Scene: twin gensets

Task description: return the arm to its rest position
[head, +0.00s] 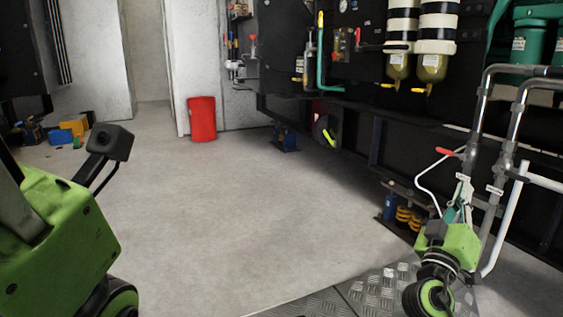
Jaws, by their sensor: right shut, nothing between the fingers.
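My right gripper (456,208) is at the lower right, beyond my green wrist, in front of the grey pipes (483,130). It is shut, with nothing held, and its fingers are small and hard to separate from the pipes and valve behind. I cannot tell whether it touches them. My left arm's green links fill the lower left, with a dark box on a bracket beside them. The left gripper's fingers are not visible.
A red bin (202,119) stands by the white wall. The genset's dark frame (400,140) runs along the right, with a red-handled valve (451,152) on the pipes near my right arm. Checker plate (375,290) lies below. The middle floor (230,210) is clear.

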